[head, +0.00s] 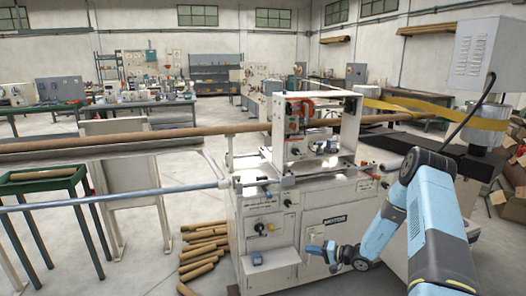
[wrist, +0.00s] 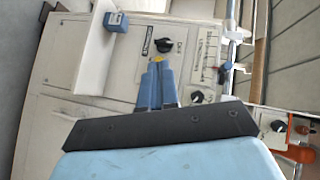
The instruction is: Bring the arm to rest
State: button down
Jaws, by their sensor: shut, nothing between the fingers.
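My blue arm reaches in from the lower right of the head view. Its end, my gripper (head: 309,249), is in front of the white winder cabinet (head: 312,208). In the wrist view the two blue fingers of my gripper (wrist: 157,62) lie together, shut and empty. They point at the cabinet front (wrist: 85,60), near a black knob (wrist: 163,45). I cannot tell how large the gap to the cabinet is.
A small shelf (head: 272,262) on the cabinet carries a blue box (head: 257,257). A long brown tube (head: 120,139) runs across the machine. Cut tubes (head: 203,250) lie on the floor to the left. A green stand (head: 45,186) is at far left.

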jog(key=s+a+r+n+g+h, duration=0.15)
jog(key=s+r, duration=0.25)
jog(key=r, duration=0.6)
jog(key=s+a+r+n+g+h, duration=0.1)
jog(key=s+a+r+n+g, duration=0.3)
jog(key=r, duration=0.7)
jog(key=s+d+r+g+h, duration=0.15)
jog(key=s+r, duration=0.35)
jog(key=r, duration=0.5)
jog(key=s+d+r+t+h, duration=0.1)
jog(key=s+d+r+h, duration=0.1)
jog(key=s+r, duration=0.4)
jog(key=s+d+r+m+t+h, duration=0.1)
jog(key=s+r+h, duration=0.3)
jog(key=s, duration=0.9)
jog(key=s+d+r+m+t+h, duration=0.1)
jog(key=s+d+r+t+h, duration=0.2)
jog(key=s+r, duration=0.6)
jog(key=shift+s+d+r, duration=0.2)
jog(key=shift+s+d, duration=0.25)
jog(key=shift+s, duration=0.35)
